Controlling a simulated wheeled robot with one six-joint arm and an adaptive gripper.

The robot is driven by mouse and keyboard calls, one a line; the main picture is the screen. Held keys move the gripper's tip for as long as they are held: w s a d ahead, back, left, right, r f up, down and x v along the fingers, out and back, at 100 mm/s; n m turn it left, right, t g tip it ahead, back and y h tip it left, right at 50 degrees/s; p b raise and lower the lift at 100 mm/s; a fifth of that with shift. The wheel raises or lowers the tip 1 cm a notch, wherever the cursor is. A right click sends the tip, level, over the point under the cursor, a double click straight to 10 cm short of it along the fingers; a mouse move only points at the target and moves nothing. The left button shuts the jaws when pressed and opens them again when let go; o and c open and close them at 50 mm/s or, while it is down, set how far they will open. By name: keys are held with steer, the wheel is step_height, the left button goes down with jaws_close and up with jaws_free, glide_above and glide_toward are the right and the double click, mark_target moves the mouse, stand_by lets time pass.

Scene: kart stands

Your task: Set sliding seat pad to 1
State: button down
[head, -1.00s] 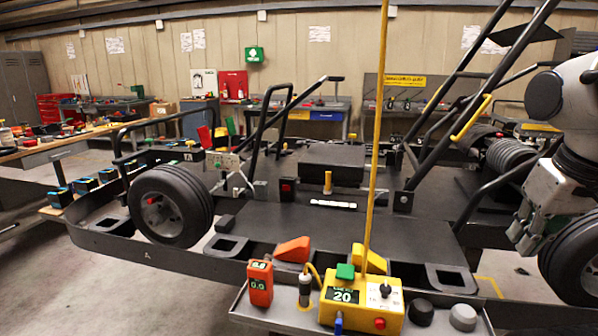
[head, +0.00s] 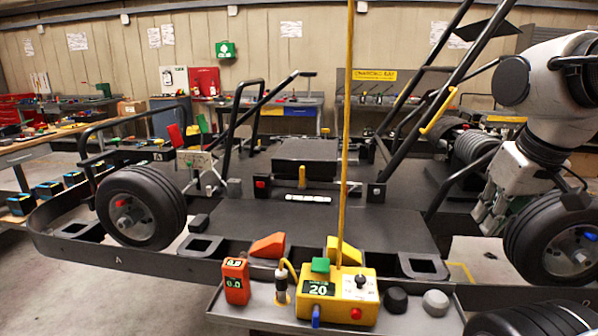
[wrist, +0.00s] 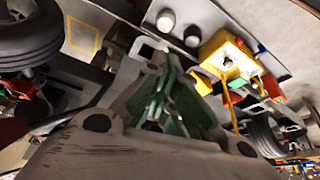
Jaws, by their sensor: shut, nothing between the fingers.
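The black seat pad (head: 305,155) sits on the flat deck of the kart, near the middle of the head view. My gripper (head: 488,217) hangs at the right, beside the kart's right front-facing wheel and well apart from the pad. In the wrist view my gripper's green fingers (wrist: 165,95) are shut and empty. The pad cannot be made out in the wrist view.
A grey tray (head: 260,314) in front holds a yellow control box (head: 337,296) reading 20, an orange meter (head: 235,282) and black and grey knobs. A tall yellow pole (head: 347,120) rises there. Black frame bars (head: 420,125) slope between my arm and the pad.

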mark_target(304, 168)
stand_by(0.4)
